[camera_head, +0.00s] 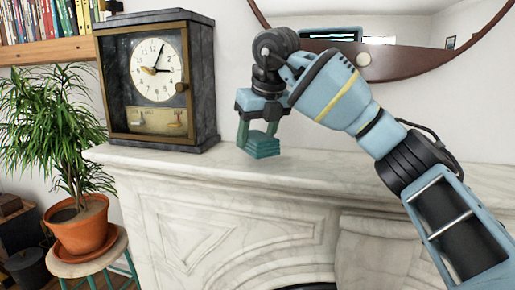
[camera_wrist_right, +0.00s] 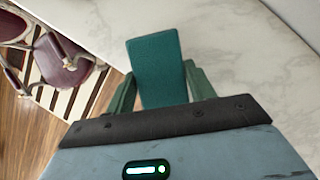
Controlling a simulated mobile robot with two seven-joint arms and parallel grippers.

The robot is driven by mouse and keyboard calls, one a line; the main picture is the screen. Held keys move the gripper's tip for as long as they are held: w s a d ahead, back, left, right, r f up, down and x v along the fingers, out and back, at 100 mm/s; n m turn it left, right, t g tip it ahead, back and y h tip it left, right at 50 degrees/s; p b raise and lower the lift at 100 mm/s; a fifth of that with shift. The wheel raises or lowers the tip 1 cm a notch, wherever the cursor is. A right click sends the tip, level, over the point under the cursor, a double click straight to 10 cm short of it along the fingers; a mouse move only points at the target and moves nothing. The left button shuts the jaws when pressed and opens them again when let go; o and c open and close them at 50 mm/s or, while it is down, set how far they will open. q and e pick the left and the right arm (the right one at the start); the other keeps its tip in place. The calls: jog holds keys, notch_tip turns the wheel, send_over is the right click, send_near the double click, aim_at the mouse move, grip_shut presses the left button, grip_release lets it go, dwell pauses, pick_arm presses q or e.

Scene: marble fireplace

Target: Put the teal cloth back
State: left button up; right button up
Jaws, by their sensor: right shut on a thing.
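The teal cloth (camera_head: 261,146) is a small folded block held in my right gripper (camera_head: 258,132) at the mantel, to the right of the clock. In the right wrist view the cloth (camera_wrist_right: 157,71) sits between the two green fingers of the right gripper (camera_wrist_right: 160,85), which are shut on it. The marble mantel (camera_head: 210,165) lies beneath and behind it. I cannot tell whether the cloth touches the mantel top. My left gripper is not in view.
A dark-framed clock (camera_head: 157,80) stands on the mantel's left part. A round mirror (camera_head: 405,75) hangs above. A potted plant (camera_head: 80,225) stands on a stool at the left. Bare marble lies between clock and gripper. Chairs (camera_wrist_right: 65,60) show below in the wrist view.

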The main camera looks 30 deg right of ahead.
jog(key=shift+w, duration=0.1)
jog(key=shift+w+d, duration=0.2)
jog(key=shift+d, duration=0.05)
notch_tip(320, 180, down, 4)
jog(key=shift+r, duration=0.25)
jog(key=o, duration=0.9)
jog(key=shift+f, duration=0.15)
